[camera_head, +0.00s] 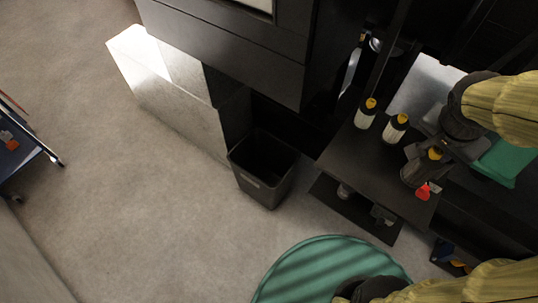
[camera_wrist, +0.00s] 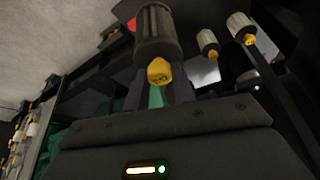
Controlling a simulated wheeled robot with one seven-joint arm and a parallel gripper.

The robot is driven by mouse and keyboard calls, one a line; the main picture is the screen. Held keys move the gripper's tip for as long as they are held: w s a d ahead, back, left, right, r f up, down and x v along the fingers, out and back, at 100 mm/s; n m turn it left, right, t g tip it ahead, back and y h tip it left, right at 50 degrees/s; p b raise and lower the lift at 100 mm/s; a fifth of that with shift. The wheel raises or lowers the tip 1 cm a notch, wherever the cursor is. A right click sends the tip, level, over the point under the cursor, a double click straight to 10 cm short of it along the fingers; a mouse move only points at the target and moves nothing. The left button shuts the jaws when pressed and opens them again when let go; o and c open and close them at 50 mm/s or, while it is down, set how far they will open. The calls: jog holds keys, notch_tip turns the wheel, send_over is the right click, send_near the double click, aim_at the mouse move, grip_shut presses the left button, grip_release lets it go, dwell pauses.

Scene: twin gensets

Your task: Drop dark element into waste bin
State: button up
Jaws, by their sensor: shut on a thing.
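The dark element (camera_head: 414,173), a ribbed dark cylinder with a yellow end, is at the right in the head view, over the dark shelf. It also shows at the top middle of the wrist view (camera_wrist: 156,38), yellow end toward the camera. My gripper (camera_head: 436,157) is shut on it; the fingers (camera_wrist: 156,88) show on either side in the wrist view. I cannot tell whether the element touches the shelf. The waste bin (camera_head: 258,184), black and open-topped, stands on the floor left of the shelf, apart from my gripper. Its inside is dark.
Two pale elements with yellow tops (camera_head: 365,117) (camera_head: 394,131) stand on the dark shelf (camera_head: 372,155) beside the held one. A red tag (camera_head: 423,192) is at the shelf's right. The floor left of the bin is clear.

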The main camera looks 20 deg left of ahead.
jog(key=shift+s, duration=0.15)
jog(key=shift+r, duration=0.1)
jog(key=shift+w+a+r+p, duration=0.1)
jog(key=shift+w+r+p, duration=0.1)
jog(key=shift+w+p, duration=0.25)
jog(key=w+a+n+y+p, duration=0.1)
jog(key=w+a+n+p, duration=0.2)
jog(key=w+p, duration=0.7)
jog(key=shift+w+a+r+t+p, duration=0.15)
jog(key=shift+w+a+t+p, duration=0.55)
jog(key=shift+p, duration=3.35)
jog(key=shift+s+a+g, duration=0.25)
jog(key=shift+a+g, duration=0.05)
